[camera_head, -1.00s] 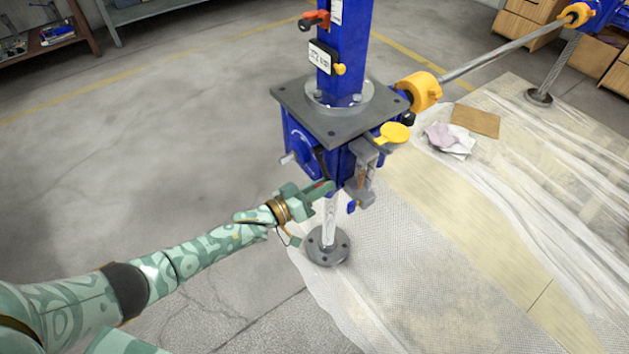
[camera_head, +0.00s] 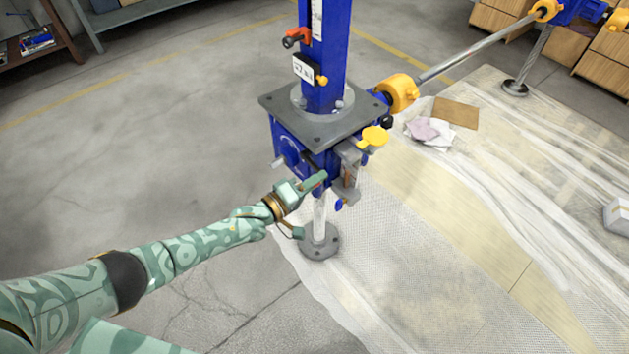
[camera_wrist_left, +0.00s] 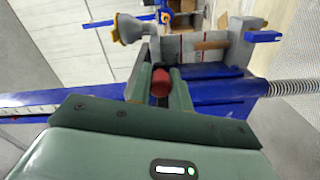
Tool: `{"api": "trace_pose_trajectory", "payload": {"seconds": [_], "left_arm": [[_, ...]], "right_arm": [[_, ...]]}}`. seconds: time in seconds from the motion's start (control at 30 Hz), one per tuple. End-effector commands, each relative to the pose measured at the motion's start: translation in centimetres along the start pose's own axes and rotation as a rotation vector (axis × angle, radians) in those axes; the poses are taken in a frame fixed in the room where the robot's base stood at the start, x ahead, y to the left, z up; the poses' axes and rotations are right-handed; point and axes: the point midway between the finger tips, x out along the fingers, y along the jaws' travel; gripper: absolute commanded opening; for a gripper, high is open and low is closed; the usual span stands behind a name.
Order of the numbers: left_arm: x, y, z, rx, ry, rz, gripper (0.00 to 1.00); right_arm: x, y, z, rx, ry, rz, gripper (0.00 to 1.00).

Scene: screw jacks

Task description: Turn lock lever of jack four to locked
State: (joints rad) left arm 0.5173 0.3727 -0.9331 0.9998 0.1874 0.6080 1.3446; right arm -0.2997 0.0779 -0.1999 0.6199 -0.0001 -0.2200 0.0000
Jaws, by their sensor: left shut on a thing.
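The blue screw jack (camera_head: 290,150) stands upright at centre, with a grey plate on top of its housing and a thin post below ending in a round floor flange. I cannot read a number on it. My left gripper (camera_head: 312,184) reaches in from the left, just under the housing. In the left wrist view, its green fingers are shut on a red knob (camera_wrist_left: 160,83), apparently the lock lever's end. The fingers hide most of the lever in the head view. My right gripper is not in view.
A grey bracket (camera_head: 349,172) with a yellow disc (camera_head: 374,136) sits just right of my gripper. A yellow coupling (camera_head: 398,92) joins a steel shaft to another jack at the upper right. Plastic sheeting covers the floor at right; the left floor is clear.

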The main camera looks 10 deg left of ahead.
Motion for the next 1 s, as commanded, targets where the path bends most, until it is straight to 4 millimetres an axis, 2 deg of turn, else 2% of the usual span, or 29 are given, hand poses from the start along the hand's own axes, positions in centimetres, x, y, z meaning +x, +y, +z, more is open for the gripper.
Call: {"api": "trace_pose_trajectory", "payload": {"seconds": [0.03, 0.57, 0.6, 0.67, 1.0], "left_arm": [[0.19, 0.59, -0.32, -0.006, 0.003, 0.011, 0.0], [0.24, 0.74, -0.57, -0.027, 0.007, 0.012, 0.0], [0.24, 0.74, -0.58, -0.027, 0.007, 0.012, 0.28], [0.22, 0.7, -0.55, -0.027, 0.007, 0.011, 0.41], [-0.32, 0.44, -0.37, -0.028, 0.004, 0.003, 0.41]], "right_arm": [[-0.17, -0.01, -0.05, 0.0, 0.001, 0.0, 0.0], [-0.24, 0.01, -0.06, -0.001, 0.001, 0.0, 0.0], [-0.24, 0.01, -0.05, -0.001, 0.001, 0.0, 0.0], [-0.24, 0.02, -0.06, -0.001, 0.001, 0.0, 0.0], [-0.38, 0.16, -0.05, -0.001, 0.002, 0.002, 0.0]]}}
